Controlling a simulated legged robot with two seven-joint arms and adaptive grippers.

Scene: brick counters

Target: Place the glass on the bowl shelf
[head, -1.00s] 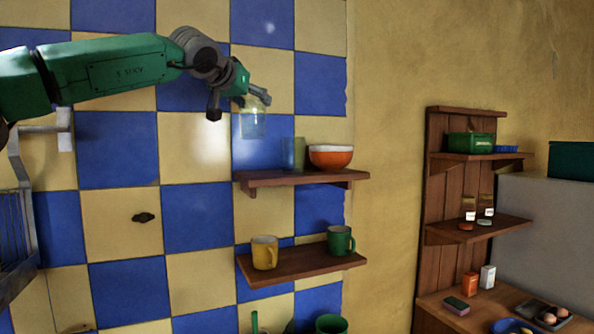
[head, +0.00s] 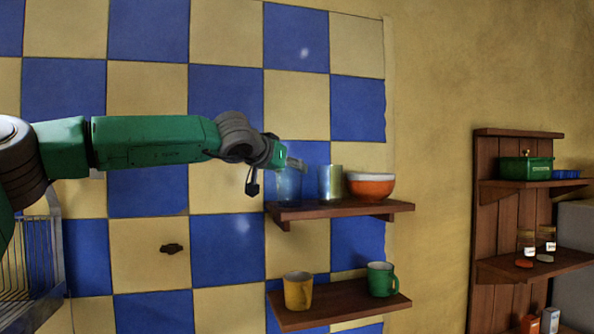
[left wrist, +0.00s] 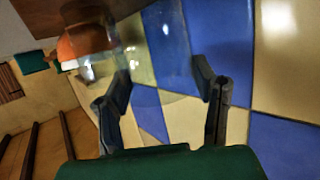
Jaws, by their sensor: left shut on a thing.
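My left gripper (head: 277,172) is shut on a clear, faintly blue glass (head: 289,187). The glass is upright at the left end of the upper wooden shelf (head: 340,210), which holds the bowl. Its base looks level with the shelf top; I cannot tell whether it touches. A second glass (head: 331,182) stands just right of it, and an orange bowl (head: 370,187) with a white rim stands further right. In the left wrist view the held glass (left wrist: 168,42) is between the fingers (left wrist: 160,80), with the orange bowl (left wrist: 85,42) at upper left. My right gripper is not visible.
A lower shelf (head: 338,303) holds a yellow mug (head: 298,290) and a green mug (head: 381,279). A wire rack (head: 32,258) hangs at lower left. A wooden shelf unit (head: 502,215) stands at right. The shelf end right of the bowl is clear.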

